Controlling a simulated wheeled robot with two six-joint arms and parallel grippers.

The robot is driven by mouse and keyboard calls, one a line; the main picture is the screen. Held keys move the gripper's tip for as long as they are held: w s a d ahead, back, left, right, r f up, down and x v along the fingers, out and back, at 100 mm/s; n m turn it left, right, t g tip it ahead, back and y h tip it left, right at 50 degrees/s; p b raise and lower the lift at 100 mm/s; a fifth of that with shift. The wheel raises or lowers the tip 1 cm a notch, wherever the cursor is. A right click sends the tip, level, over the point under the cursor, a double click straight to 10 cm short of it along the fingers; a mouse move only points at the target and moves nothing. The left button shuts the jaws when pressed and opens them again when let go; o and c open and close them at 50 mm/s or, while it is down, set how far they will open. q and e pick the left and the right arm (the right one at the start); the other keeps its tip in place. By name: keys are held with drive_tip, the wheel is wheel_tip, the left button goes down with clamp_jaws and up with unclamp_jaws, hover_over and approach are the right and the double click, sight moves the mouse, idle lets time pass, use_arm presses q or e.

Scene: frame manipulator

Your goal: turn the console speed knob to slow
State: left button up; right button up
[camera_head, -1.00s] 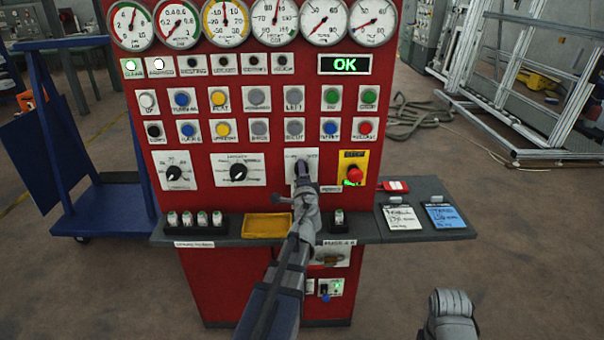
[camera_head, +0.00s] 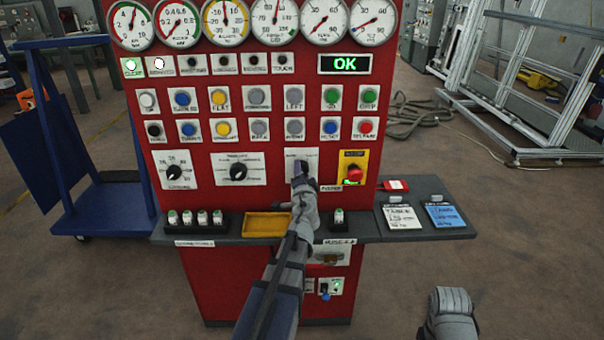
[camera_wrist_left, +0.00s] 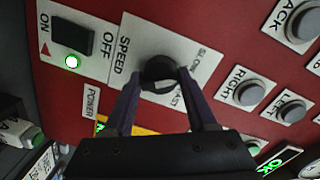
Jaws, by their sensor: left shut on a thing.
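The speed knob is a round black knob (camera_wrist_left: 158,72) on a white plate (camera_wrist_left: 190,45) marked SPEED, SLOW and FAST in the left wrist view. My left gripper (camera_wrist_left: 160,80) is shut on it, with one purple finger on each side. In the head view the left gripper (camera_head: 301,174) reaches up to the same plate (camera_head: 301,154) on the red console (camera_head: 215,270), and mostly hides the knob. The knob's pointer direction cannot be made out. A grey part of my right arm shows at the lower right of the head view; its fingers are not visible.
A red emergency button (camera_head: 354,174) on a yellow plate is close right of the knob. A black selector knob (camera_head: 238,172) is to the left. A grey shelf (camera_head: 225,242) with a yellow tray (camera_head: 267,234) juts out below. Buttons sit above.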

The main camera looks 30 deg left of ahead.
use_arm(q)
drive_tip(key=o, duration=1.3)
drive_tip(key=shift+o, duration=0.2)
drive_tip(key=v, duration=0.7)
drive_tip(key=shift+s+d, duration=0.2)
drive_tip(key=shift+s, duration=0.15)
